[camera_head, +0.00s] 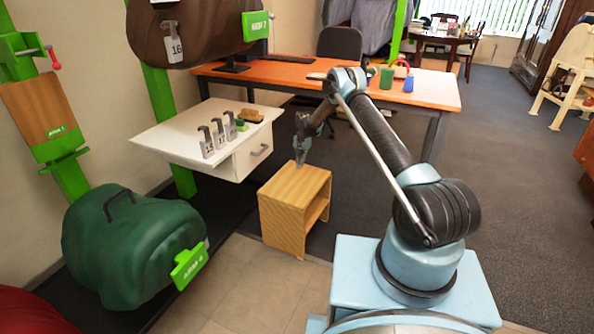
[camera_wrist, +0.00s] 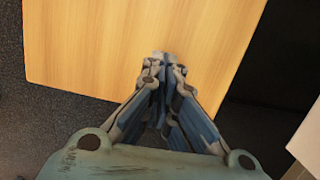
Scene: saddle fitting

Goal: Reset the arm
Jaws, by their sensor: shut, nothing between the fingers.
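My gripper (camera_head: 300,160) hangs pointing down just above the top of a small wooden stool-like box (camera_head: 288,186) in the head view. In the wrist view my gripper (camera_wrist: 161,58) is shut and empty, its fingertips together over the bare wooden top (camera_wrist: 140,30). My arm reaches out from the base at the lower right, bent at the elbow.
A white drawer table (camera_head: 190,133) with several grey tags (camera_head: 207,142) stands left of the box. An orange desk (camera_head: 435,90) is behind my arm. A green covered saddle (camera_head: 130,245) is at the left. Grey carpet (camera_head: 500,190) is clear at the right.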

